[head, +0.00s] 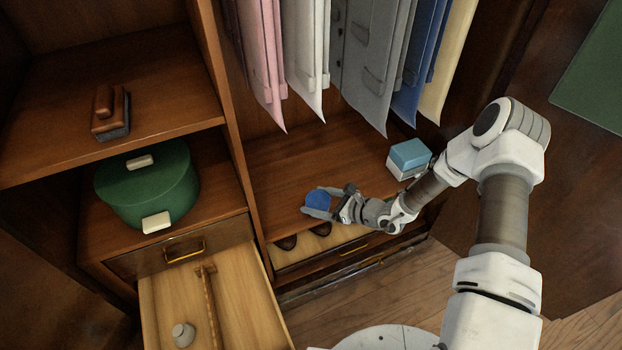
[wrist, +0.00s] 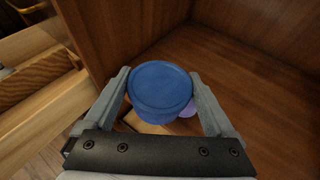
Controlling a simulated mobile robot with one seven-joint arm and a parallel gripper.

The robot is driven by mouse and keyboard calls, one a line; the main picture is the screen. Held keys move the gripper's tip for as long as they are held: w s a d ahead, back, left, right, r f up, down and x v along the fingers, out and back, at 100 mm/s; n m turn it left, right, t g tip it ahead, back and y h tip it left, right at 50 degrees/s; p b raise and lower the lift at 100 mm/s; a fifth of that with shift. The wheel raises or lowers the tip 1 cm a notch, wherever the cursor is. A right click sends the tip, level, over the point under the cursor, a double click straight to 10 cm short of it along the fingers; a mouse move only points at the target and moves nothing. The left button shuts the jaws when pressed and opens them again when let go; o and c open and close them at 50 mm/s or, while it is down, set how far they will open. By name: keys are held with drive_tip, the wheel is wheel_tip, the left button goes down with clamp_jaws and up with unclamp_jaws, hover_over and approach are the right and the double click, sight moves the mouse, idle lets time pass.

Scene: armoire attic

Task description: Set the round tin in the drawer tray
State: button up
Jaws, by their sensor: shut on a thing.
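My gripper (head: 330,207) is shut on a blue round tin (head: 318,200), one finger on each side of it. In the wrist view the tin (wrist: 160,88) sits between both fingers, its round lid facing the camera. The head view shows it above the front of the wardrobe's lower compartment. An open light-wood drawer (head: 240,287) is at the lower left, apart from the tin. It holds a long brown stick-like thing (head: 209,305) and a small grey piece (head: 183,334). A shallow pulled-out tray (head: 323,243) with dark shoes lies below the gripper. I cannot tell which one is the drawer tray.
Garments (head: 365,55) hang above the compartment. A blue-and-white box (head: 408,158) stands at its right. A green round box (head: 147,185) sits in the left cubby, with a brush (head: 110,112) on the shelf above. An upright divider (head: 232,120) separates the two sides.

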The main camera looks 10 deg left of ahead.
drive_tip(key=s+d+r+m+t+h, duration=0.1)
drive_tip(key=d+r, duration=0.9)
drive_tip(key=r, duration=0.2)
drive_tip(key=s+d+r+m+t+h, duration=0.1)
drive_tip(key=d+r, duration=0.9)
drive_tip(key=r, duration=0.3)
wheel_tip(320, 180, up, 12)
drive_tip(key=p, duration=1.8)
drive_tip(key=shift+w+y+p, duration=0.15)
drive_tip(key=shift+y+p, duration=0.15)
drive_tip(key=shift+m+t+h, duration=2)
drive_tip(key=shift+m+h, duration=0.3)
drive_tip(key=shift+m, duration=0.3)
